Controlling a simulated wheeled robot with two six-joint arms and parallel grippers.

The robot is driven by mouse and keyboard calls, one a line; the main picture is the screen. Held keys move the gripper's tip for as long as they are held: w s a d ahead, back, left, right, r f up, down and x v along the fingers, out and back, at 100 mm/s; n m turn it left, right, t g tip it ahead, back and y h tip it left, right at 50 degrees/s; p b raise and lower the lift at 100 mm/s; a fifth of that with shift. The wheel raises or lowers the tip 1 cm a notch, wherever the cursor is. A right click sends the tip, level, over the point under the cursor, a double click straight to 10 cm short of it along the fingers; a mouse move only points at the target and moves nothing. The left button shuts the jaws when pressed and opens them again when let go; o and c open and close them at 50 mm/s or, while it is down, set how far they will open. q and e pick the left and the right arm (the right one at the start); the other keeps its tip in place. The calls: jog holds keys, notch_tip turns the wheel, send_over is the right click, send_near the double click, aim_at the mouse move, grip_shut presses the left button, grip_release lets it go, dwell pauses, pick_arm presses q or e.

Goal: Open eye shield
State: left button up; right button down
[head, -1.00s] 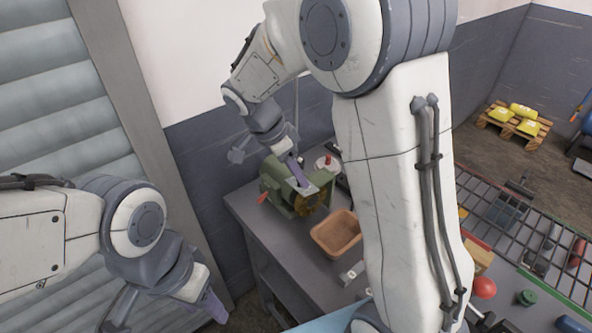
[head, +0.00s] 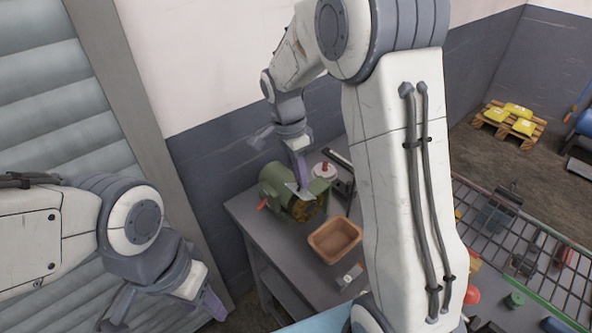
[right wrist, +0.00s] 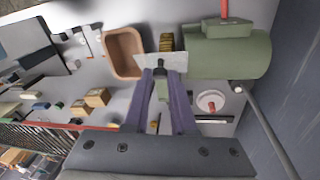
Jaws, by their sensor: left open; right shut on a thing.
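A green bench grinder (head: 274,182) stands on the grey workbench, with a brown-yellow wheel (head: 305,209) on its near side. It also shows in the right wrist view (right wrist: 232,58). Its eye shield (right wrist: 148,66) is a thin pale plate beside the wheel; in the head view it is small and partly hidden. My right gripper (right wrist: 161,74) is shut at the shield, its purple fingers meeting on a small dark piece at the plate. In the head view the right gripper (head: 303,184) points down onto the grinder. My left gripper (head: 213,306) is open and empty, left of the bench.
A brown tray (head: 335,240) sits on the workbench (head: 282,252) beside the grinder. A white round piece with a red top (head: 325,170) stands behind it. A wire rack (head: 545,265) lies at the right. A pallet (head: 508,125) with yellow bags is on the floor.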

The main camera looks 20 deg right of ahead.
jog(key=d+y+p, duration=0.1)
jog(key=p, duration=0.1)
jog(key=d+g+y+p, duration=0.1)
jog(key=y+p, duration=0.1)
jog(key=w+d+g+y+p, duration=0.1)
jog(key=y+p, duration=0.1)
jog(key=shift+w+d+r, duration=0.1)
jog(key=shift+d+r, duration=0.1)
jog(key=shift+r, duration=0.15)
jog(key=shift+w+d+f+n+y+p, duration=0.1)
jog(key=shift+d+n+y+p, duration=0.2)
jog(key=shift+y, duration=0.3)
jog(key=shift+w+d+f+g+y+p, duration=0.3)
jog(key=shift+d+f+g+y, duration=0.2)
jog(key=shift+y, duration=0.5)
jog(key=shift+w+d+f+g+y, duration=0.1)
jog(key=shift+d+f+g+y, duration=0.2)
jog(key=shift+y, duration=0.25)
jog(key=shift+w+d+f+g+y, duration=0.1)
jog(key=shift+d+g+y, duration=0.1)
jog(key=shift+d+y, duration=0.25)
jog(key=shift+r+n, duration=0.1)
jog(key=shift+n, duration=0.2)
jog(key=c, duration=0.7)
grip_release()
jog(key=shift+c, duration=0.2)
